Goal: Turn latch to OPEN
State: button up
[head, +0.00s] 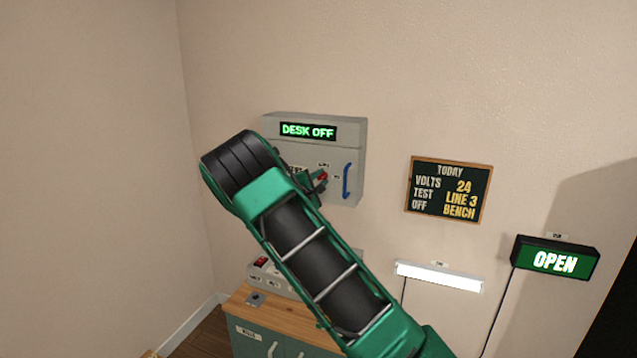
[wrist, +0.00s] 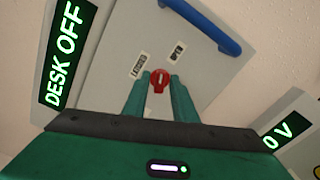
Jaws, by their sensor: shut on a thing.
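The latch is a small red knob (wrist: 159,86) with a pale mark, on the door of a grey wall cabinet (head: 350,137). In the wrist view two small labels sit beyond it: one at upper left (wrist: 140,65), one at upper right that seems to read OPEN (wrist: 177,53). The pale mark looks roughly upright in that view; its exact angle is hard to tell. My gripper (wrist: 159,79) has one finger on each side of the knob and is shut on it. In the head view the red knob (head: 321,176) shows beside my gripper (head: 316,182), partly hidden by my arm.
A blue door handle (head: 347,181) stands out right of the latch. The cabinet's display (head: 308,131) reads DESK OFF. A 0 V display (wrist: 284,130) shows at right in the wrist view. Below is a wooden-topped bench (head: 245,301); a lit OPEN sign (head: 555,261) hangs right.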

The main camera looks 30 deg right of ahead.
jog(key=shift+f+m, duration=0.15)
jog(key=shift+m, duration=2.15)
jog(key=shift+f, duration=0.1)
jog(key=o, duration=0.7)
jog(key=shift+a, duration=0.1)
jog(key=shift+s+a, duration=0.25)
jog(key=v, duration=1)
jog(key=shift+w, duration=0.1)
